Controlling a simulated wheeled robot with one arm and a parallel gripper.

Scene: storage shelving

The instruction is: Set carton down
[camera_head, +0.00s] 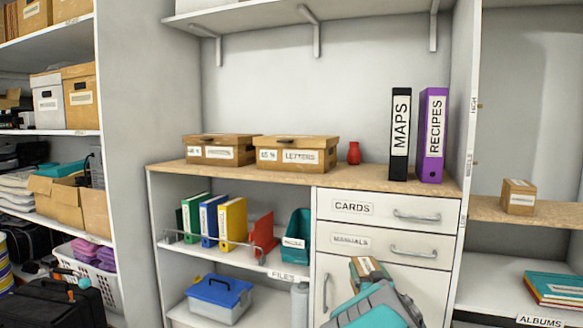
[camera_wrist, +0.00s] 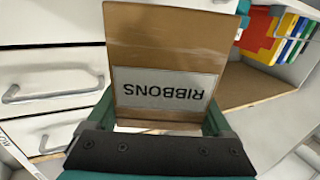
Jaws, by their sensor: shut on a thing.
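My gripper (camera_wrist: 160,112) is shut on a brown carton (camera_wrist: 182,32) in the wrist view. The carton has a white label reading RIBBONS, which appears upside down there. A green finger lies along each side of it. In the head view, the carton (camera_head: 367,267) shows as a small brown top with a pale strip, held in front of the white cabinet door below the drawers. My gripper (camera_head: 368,278) hides much of it there. The surface beneath the carton is hidden.
The wooden counter (camera_head: 300,170) bears two cartons, LETTERS (camera_head: 296,155) and another (camera_head: 219,150), a red vase (camera_head: 354,153) and binders MAPS (camera_head: 400,135) and RECIPES (camera_head: 432,136). A small carton (camera_head: 519,196) stands on the right wooden shelf (camera_head: 560,212), with bare room beside it.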

